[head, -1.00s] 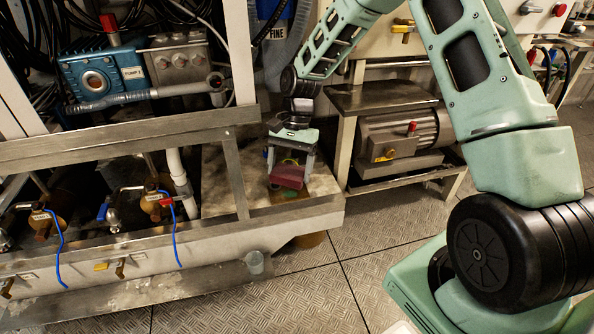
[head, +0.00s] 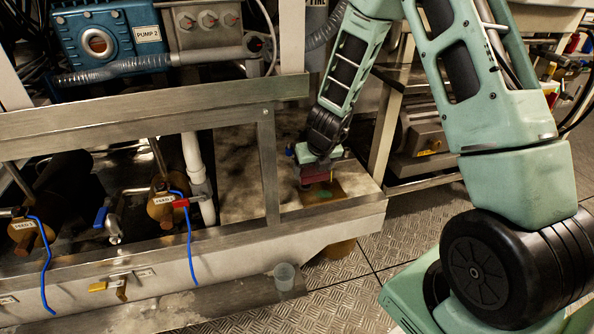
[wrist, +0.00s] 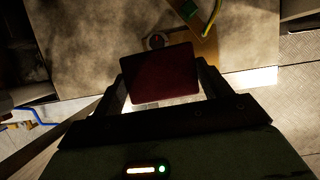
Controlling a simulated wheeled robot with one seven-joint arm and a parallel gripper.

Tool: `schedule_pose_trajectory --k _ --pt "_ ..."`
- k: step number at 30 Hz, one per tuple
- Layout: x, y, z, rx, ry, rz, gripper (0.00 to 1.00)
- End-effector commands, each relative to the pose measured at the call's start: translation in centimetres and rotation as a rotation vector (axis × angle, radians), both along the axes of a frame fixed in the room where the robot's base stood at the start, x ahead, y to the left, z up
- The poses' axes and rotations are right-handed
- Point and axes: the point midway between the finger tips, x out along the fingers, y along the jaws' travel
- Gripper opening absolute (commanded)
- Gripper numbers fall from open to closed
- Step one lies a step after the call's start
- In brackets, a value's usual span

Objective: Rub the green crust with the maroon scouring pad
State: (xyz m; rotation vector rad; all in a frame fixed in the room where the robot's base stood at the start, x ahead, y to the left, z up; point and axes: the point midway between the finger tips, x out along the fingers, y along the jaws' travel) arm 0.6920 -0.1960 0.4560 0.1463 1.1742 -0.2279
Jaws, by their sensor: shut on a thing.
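My gripper (head: 318,168) is shut on the maroon scouring pad (head: 314,177) and points down over the metal ledge. In the wrist view, the dark maroon pad (wrist: 160,78) spans the space between my two fingers. The green crust (head: 323,194) is a small patch on a brownish area of the ledge, just in front of and below the pad. I cannot tell whether the pad touches the surface.
The ledge (head: 240,200) lies behind a metal frame upright (head: 268,165). A blue pump (head: 105,40) sits above left. Valves with blue tubes (head: 189,240) are at lower left. The tread-plate floor (head: 420,210) is open at right.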

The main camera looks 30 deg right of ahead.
Motion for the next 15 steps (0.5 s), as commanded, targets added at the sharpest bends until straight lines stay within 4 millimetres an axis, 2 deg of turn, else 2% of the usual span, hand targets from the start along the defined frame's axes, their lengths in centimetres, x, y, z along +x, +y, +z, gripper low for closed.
schedule_pose_trajectory --k 8,15 --pt "-0.2 -0.3 -1.4 0.001 0.001 -0.029 0.58" --pt "-0.1 -0.2 -3.9 0.001 0.001 -0.026 0.58"
